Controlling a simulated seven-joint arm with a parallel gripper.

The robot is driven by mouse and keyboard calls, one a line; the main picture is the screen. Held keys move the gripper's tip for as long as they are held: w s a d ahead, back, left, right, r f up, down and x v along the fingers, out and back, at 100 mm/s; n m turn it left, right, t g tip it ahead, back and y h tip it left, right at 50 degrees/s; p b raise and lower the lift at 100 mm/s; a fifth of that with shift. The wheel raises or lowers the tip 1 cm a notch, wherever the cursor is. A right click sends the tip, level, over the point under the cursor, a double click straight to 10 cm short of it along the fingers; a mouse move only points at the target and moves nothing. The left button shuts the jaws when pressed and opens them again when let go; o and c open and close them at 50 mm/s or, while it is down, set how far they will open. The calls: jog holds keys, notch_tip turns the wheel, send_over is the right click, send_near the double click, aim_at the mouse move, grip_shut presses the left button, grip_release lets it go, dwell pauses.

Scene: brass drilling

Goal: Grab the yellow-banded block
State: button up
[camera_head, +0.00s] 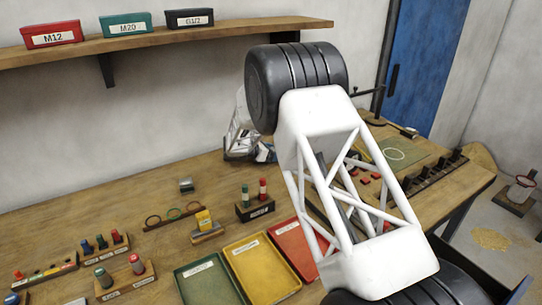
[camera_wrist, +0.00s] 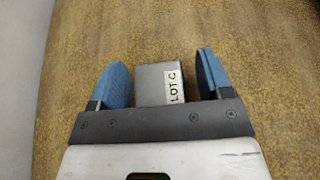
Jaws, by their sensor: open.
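In the wrist view my gripper (camera_wrist: 161,63) is open, with one blue finger pad on each side of a grey block (camera_wrist: 150,84). A white label reading "LOT C" runs along the block's right side. Gaps show between the block and both pads; the right gap looks wider. No yellow band shows on the visible face; its other sides are hidden. In the head view my arm covers much of the back of the bench, and I cannot make out this block there. A small grey block (camera_head: 186,185) stands alone on the bench; any band on it is too small to tell.
The wooden bench (camera_head: 150,195) holds a yellow piece (camera_head: 204,219) on a small stand, a green tray (camera_head: 208,281), a yellow tray (camera_head: 262,270) and a red tray (camera_head: 301,250). Racks of small parts stand at front left. A shelf (camera_head: 160,36) with labelled boxes hangs above.

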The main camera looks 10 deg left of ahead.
jog(key=shift+c, duration=0.3)
grip_shut()
jog(key=shift+r, duration=0.15)
jog(key=shift+r, duration=0.75)
notch_tip(320, 180, up, 2)
jog(key=shift+r, duration=0.1)
jog(key=s+d, duration=0.2)
jog(key=s, duration=0.3)
jog(key=s+d, duration=0.2)
jog(key=s, duration=0.2)
jog(key=s+d+r, duration=0.1)
jog(key=s+d, duration=0.1)
jog(key=s, duration=0.3)
jog(key=shift+s+d, duration=0.25)
jog(key=shift+s, duration=0.05)
